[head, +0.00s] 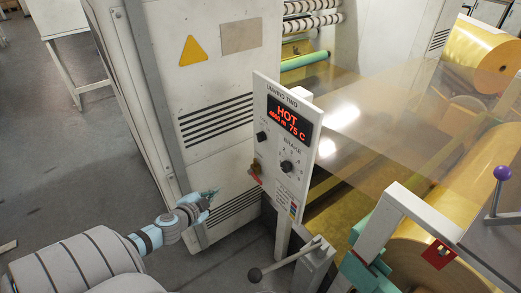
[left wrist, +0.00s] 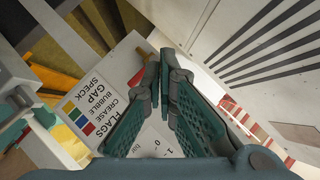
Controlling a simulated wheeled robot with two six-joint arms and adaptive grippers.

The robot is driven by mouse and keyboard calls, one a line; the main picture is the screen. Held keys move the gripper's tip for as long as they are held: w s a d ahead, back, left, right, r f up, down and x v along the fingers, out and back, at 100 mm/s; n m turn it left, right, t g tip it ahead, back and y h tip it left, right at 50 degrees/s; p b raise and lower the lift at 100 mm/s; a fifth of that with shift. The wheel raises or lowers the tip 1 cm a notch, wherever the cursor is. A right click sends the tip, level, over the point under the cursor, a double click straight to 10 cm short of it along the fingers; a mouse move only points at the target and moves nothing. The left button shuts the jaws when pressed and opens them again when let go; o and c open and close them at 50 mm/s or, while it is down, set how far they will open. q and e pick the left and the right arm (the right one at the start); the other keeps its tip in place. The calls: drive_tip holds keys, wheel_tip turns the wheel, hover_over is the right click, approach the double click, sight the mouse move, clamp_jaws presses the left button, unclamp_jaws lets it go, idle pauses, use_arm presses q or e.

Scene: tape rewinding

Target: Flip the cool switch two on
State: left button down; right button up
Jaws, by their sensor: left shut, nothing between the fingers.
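A white control panel (head: 285,205) headed UNWIND TWO stands upright near the middle of the head view. Its display (head: 288,118) reads HOT and 75 C in red. A black knob (head: 262,136) sits at its left edge, and the brake dial (head: 286,166) is beside its centre. A small brass-coloured control (head: 256,168) is lower left; its label is too small to read. I cannot tell which control is the cool switch. My left gripper (head: 213,192) is shut and empty, left of the panel's lower part and apart from it. Its fingers (left wrist: 163,62) fill the left wrist view's middle.
A white cabinet (head: 215,100) with vents stands behind the panel. A yellow film roll (head: 425,235) and clear film web (head: 375,125) lie to the right. A flags label (left wrist: 98,110) shows by the fingers.

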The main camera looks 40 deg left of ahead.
use_arm(q)
drive_tip(key=w+d+r+m+t+h, duration=0.2)
drive_tip(key=w+d+r, duration=0.1)
drive_tip(key=r, duration=0.5)
drive_tip(key=w+d+r+m+t+h, duration=0.2)
drive_tip(key=d+r+m+h, duration=0.1)
drive_tip(key=d+r, duration=0.3)
wheel_tip(320, 180, up, 2)
drive_tip(key=shift+w+d+r+m+b, duration=0.15)
drive_tip(key=shift+w+d+m+b, duration=0.15)
drive_tip(key=shift+w+b, duration=0.1)
